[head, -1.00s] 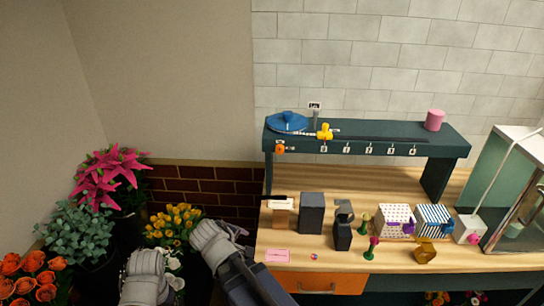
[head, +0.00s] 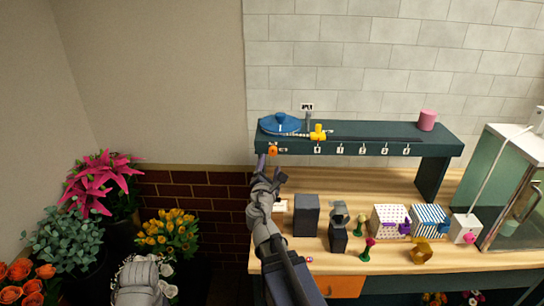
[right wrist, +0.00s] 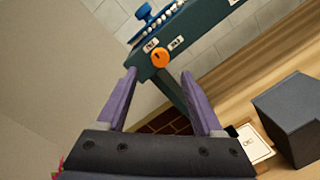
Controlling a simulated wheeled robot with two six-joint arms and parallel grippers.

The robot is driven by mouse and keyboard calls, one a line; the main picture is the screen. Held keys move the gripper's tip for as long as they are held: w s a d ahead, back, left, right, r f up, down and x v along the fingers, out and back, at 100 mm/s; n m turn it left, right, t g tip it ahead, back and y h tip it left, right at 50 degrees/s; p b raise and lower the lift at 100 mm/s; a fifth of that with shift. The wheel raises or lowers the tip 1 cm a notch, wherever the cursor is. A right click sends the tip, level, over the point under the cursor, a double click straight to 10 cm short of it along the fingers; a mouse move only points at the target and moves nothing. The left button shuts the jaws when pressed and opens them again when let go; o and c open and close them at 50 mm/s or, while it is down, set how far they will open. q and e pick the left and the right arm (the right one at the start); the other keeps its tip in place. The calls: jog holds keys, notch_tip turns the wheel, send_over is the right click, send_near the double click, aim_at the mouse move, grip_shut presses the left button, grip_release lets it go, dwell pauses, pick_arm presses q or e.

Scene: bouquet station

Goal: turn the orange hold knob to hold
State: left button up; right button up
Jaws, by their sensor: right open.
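The orange hold knob (head: 272,150) sits on the front face of the dark green shelf, at its left end. In the right wrist view the knob (right wrist: 160,58) has a small dark mark, and a white label stands on each side of it; I cannot read them for certain. My right gripper (head: 270,168) is open and empty, just below and in front of the knob. In the right wrist view its two purple fingers (right wrist: 163,98) are spread, with the knob beyond their tips and apart from them.
The dark green shelf (head: 390,137) carries a blue dial (head: 281,124), a yellow slider (head: 318,132) and a pink cylinder (head: 428,120). Below it on the wooden bench stand a dark block (head: 306,215) and patterned boxes (head: 389,221). Flowers (head: 92,183) stand at the left.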

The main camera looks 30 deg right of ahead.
aim_at(273, 153)
jog(key=x, duration=0.7)
jog(key=shift+s, duration=0.1)
grip_shut()
dwell(0.3)
